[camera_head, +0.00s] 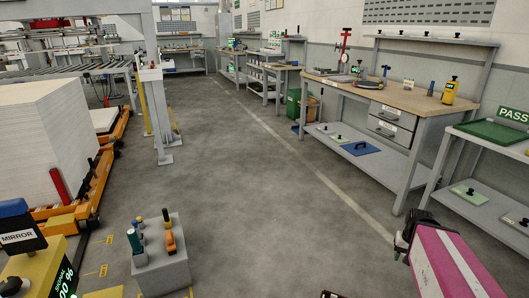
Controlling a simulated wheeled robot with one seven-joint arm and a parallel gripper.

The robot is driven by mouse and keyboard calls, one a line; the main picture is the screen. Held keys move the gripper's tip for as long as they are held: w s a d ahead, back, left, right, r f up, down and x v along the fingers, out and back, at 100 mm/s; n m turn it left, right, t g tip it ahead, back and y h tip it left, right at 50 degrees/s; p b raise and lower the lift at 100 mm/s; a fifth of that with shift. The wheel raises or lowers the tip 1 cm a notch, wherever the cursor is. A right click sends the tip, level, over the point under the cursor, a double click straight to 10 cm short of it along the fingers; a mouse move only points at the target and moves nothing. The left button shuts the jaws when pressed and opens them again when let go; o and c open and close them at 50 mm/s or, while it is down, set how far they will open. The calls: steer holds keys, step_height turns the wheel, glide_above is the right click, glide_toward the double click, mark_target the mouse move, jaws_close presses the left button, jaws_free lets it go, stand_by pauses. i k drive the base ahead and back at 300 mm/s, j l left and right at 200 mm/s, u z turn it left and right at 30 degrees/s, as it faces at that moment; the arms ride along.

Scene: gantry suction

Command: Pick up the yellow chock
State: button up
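I cannot make out my gripper in this view.
A grey block (161,262) with several small tools on top stands on the floor at lower left. A pink, white-striped object (445,262) fills the lower right. Workbenches (408,98) line the right wall. The middle floor (265,190) is clear.

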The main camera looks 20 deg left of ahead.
mark_target(168, 223)
steer(key=i+j+u, duration=0.15)
steer(key=u, duration=0.3)
steer(key=i+u, duration=0.3)
steer(key=u, duration=0.2)
steer(key=i+u, duration=0.25)
steer(key=u, duration=0.2)
steer(key=i+j, duration=0.45)
steer(key=i, duration=0.2)
steer(key=i+j+z, duration=0.1)
steer(key=i+j, duration=0.35)
steer(key=i, duration=0.15)
